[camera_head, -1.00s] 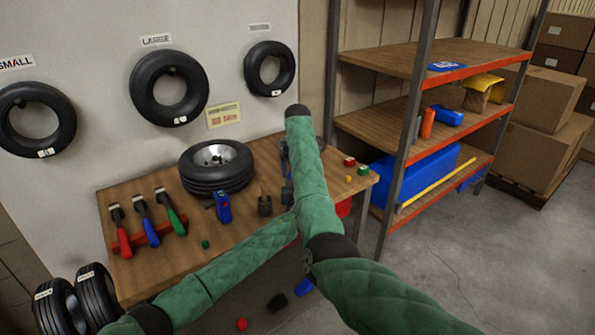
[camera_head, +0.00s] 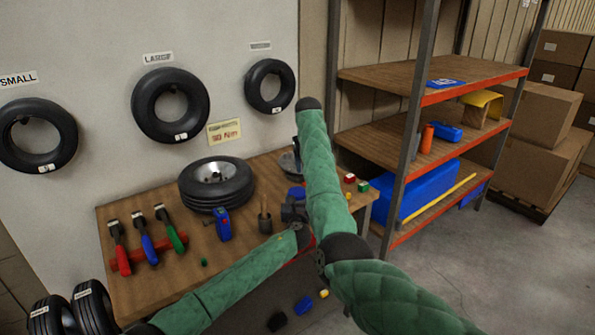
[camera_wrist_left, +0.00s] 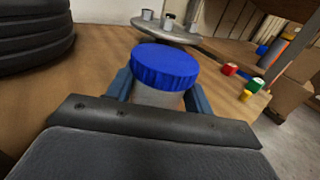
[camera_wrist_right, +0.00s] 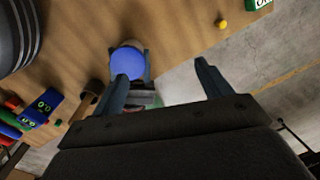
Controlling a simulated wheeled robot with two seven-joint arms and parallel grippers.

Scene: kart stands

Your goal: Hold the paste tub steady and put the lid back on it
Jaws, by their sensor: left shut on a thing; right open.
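The paste tub (camera_wrist_left: 157,96) has a grey body and stands upright on the wooden table. The blue lid (camera_wrist_left: 165,66) sits on its top; I cannot tell whether it is fully pressed down. The lid also shows in the head view (camera_head: 297,192) and the right wrist view (camera_wrist_right: 129,68). My left gripper (camera_head: 293,211) is shut on the tub's body, one finger on each side, below the lid. My right gripper (camera_wrist_right: 165,66) is open and empty above the table; the lid lies by its left finger in that view. In the head view the right gripper is hidden behind its own arm.
A grey round stand (camera_wrist_left: 168,34) with small metal cups is behind the tub. A kart tyre (camera_head: 216,182) lies left of it, and a wooden-handled tool (camera_head: 265,220) is close by. Small red (camera_head: 349,178) and green (camera_head: 362,186) blocks are at the right table end.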

